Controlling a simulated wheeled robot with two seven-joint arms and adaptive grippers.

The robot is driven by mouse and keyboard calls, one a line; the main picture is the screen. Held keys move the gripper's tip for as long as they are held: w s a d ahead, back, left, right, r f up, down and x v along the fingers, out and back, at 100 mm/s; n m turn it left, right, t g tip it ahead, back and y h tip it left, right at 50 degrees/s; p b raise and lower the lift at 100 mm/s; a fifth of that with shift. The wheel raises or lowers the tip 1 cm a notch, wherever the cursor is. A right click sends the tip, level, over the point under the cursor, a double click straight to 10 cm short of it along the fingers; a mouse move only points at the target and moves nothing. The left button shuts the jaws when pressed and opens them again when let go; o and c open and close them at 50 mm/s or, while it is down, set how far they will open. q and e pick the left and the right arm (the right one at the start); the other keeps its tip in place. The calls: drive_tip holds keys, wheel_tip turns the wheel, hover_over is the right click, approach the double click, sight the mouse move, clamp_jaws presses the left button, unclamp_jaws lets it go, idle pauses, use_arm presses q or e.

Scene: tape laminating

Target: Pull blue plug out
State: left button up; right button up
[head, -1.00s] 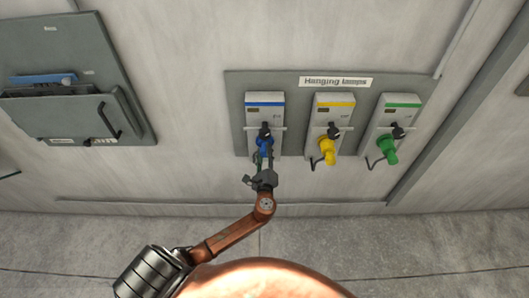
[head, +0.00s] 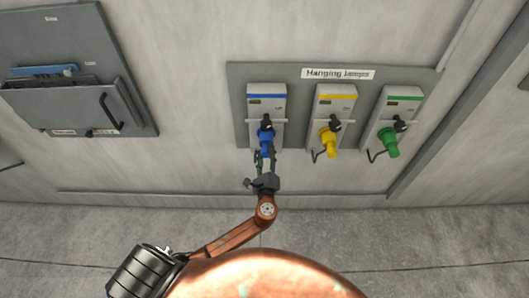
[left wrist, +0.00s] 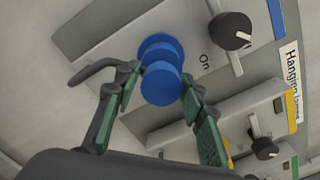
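The blue plug (head: 265,138) sits at the lower end of the blue-striped socket box (head: 267,104), below its black knob. It also shows in the left wrist view (left wrist: 160,82), where it looks seated in the box. My left gripper (head: 265,154) is just below the plug in the head view. In the left wrist view its two green-padded fingers (left wrist: 160,85) are spread, with the tips on either side of the plug's outer end. I see a gap on the left; contact on the right is unclear. My right gripper is not in view.
A yellow plug (head: 328,141) and a green plug (head: 389,144) sit in neighbouring boxes on the grey panel (head: 300,90) marked "Hanging lamps". A black knob (left wrist: 231,31) and dark hooks stick out nearby. A grey cabinet (head: 75,70) hangs at left.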

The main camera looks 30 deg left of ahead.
use_arm(q)
drive_tip(key=shift+o, duration=1.1)
drive_tip(key=shift+r, duration=0.1)
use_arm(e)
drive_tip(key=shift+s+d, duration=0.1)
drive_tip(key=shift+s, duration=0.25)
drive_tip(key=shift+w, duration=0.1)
use_arm(q)
drive_tip(key=v, duration=1.2)
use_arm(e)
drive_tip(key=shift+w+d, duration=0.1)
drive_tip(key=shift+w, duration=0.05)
use_arm(q)
drive_tip(key=shift+a, duration=0.1)
